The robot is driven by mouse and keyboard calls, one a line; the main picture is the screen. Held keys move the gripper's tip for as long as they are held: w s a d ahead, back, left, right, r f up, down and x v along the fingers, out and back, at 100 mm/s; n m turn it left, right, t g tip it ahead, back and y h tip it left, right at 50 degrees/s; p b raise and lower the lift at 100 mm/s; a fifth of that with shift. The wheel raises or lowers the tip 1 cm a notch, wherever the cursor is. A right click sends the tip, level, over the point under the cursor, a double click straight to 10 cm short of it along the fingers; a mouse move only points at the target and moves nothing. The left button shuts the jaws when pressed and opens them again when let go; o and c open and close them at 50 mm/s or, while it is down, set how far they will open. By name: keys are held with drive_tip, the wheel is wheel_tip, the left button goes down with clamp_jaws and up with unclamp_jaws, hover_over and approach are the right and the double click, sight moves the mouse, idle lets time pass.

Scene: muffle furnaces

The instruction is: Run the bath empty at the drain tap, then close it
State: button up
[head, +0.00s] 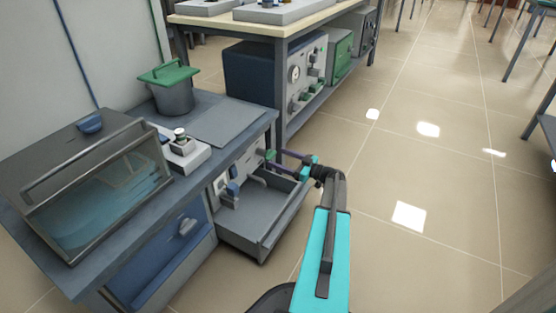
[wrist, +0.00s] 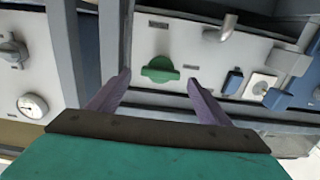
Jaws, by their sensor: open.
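The bath (head: 105,200) stands at the left of the bench in the head view, a grey box with a clear front and bluish water inside. A green tap handle (wrist: 160,69) is on the pale panel under the bench, and it also shows in the head view (head: 270,155). Its grip lies about level across the wrist picture. Which fitting is the drain tap, I cannot tell for certain. My gripper (wrist: 158,78) is open, with its purple fingers on either side of the green handle in the picture. I see no contact with the handle.
An open grey drawer (head: 262,212) sticks out below the panel. A metal spout (wrist: 220,27) and blue fittings (wrist: 232,82) are to the right of the green handle in the wrist view. A pot with a green lid (head: 170,88) stands on the bench. The floor to the right is clear.

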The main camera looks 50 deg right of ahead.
drive_tip(key=shift+x, duration=0.95)
drive_tip(key=shift+c, duration=0.4)
drive_tip(key=c, duration=1)
drive_tip(key=shift+o, duration=0.2)
drive_tip(key=shift+w+d, duration=0.15)
drive_tip(key=shift+d, duration=0.1)
drive_tip(key=shift+a, duration=0.1)
